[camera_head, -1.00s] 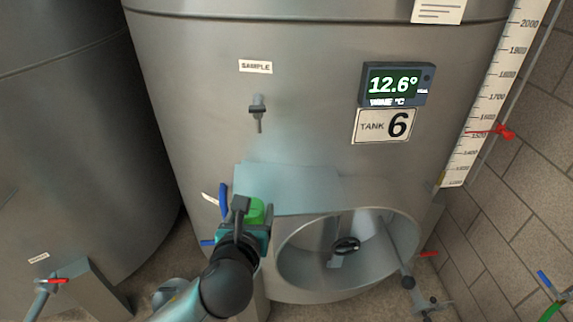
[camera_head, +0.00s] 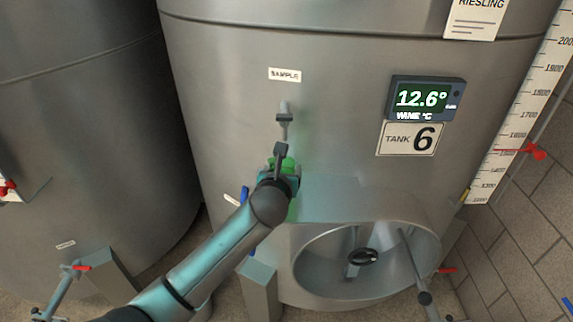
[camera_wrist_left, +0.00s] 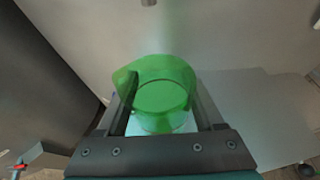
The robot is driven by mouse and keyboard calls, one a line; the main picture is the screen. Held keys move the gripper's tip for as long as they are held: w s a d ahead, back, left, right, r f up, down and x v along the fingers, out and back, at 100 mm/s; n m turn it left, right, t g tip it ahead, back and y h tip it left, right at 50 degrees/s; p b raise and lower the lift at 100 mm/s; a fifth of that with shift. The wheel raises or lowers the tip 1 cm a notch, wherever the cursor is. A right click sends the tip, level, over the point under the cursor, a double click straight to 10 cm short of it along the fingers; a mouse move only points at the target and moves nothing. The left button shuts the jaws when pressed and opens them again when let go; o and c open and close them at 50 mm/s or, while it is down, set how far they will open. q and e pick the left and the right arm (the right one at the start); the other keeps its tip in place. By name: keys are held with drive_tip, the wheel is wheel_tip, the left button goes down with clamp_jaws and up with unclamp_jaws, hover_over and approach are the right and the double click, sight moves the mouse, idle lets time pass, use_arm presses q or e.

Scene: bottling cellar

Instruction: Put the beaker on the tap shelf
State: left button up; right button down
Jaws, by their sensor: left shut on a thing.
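A green see-through beaker (camera_head: 289,163) is between the fingers of my left gripper (camera_head: 283,168), just below the small sample tap (camera_head: 284,118) on the tank front. In the left wrist view the beaker (camera_wrist_left: 160,92) stands upright between the two dark fingers, and looks empty. The tap shelf (camera_head: 345,198) is a flat grey plate on the tank, right of and below the gripper. The plate also shows to the right of the beaker in the left wrist view (camera_wrist_left: 255,112). The gripper hides part of the beaker and the shelf's left end. My right gripper is out of view.
Tank 6 (camera_head: 235,120) fills the middle, with a temperature display (camera_head: 425,98) at upper right. Below the shelf is a round manway (camera_head: 345,270) with a handwheel. A second tank (camera_head: 90,130) stands left. A red-marked level gauge (camera_head: 533,151) is at the right.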

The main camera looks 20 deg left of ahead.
sight(286, 165)
use_arm(q)
drive_tip(key=shift+w+a, duration=0.1)
drive_tip(key=shift+w, duration=0.35)
drive_tip(key=w, duration=0.3)
drive_tip(key=shift+a, duration=0.2)
drive_tip(key=shift+f, duration=0.75)
drive_tip(key=shift+f, duration=0.1)
drive_tip(key=o, duration=1.5)
